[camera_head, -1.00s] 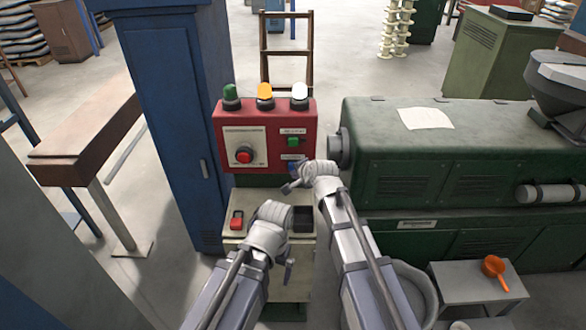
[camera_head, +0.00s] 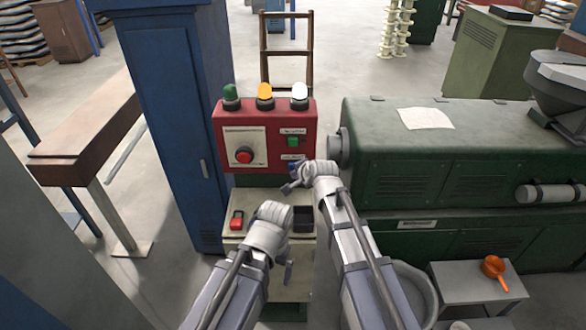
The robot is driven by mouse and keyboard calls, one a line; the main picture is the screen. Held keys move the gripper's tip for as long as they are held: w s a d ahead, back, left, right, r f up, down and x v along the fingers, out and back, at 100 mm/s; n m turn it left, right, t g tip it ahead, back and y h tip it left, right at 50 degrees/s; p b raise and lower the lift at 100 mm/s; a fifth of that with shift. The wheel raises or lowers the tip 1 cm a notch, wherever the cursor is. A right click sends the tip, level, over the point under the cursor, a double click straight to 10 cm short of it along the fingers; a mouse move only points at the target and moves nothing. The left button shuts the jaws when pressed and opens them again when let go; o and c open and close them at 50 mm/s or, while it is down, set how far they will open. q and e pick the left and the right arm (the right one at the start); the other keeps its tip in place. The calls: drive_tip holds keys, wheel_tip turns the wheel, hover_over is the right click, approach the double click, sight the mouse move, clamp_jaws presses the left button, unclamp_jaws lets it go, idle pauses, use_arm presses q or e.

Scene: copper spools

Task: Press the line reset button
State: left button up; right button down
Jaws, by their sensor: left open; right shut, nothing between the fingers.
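The red control panel (camera_head: 226,165) stands ahead of me. It carries a large red mushroom button (camera_head: 244,155) on a pale plate, a green button (camera_head: 293,141) and, below that, a blue button (camera_head: 292,166) partly hidden by my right gripper. The small labels are too blurred to read. My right gripper (camera_head: 312,172) is shut and empty, at the panel's lower right beside the blue button in the picture; I cannot tell whether it touches it. My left gripper (camera_head: 273,212) is open, lower down, in front of the pale shelf below the panel.
Green, amber and white lamps top the panel; the amber lamp (camera_head: 265,92) looks lit. A red switch (camera_head: 237,220) and a dark tray (camera_head: 303,218) are on the shelf. A blue cabinet (camera_head: 175,110) stands left, a green machine (camera_head: 430,150) right. An orange scoop (camera_head: 493,266) lies on a stool.

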drive_tip(key=shift+w, duration=0.1)
idle(0.4)
drive_tip(key=shift+w, duration=0.35)
drive_tip(key=shift+w, duration=0.45)
idle(0.7)
drive_tip(key=shift+s, duration=0.9)
drive_tip(key=s, duration=0.5)
idle(0.4)
idle(0.6)
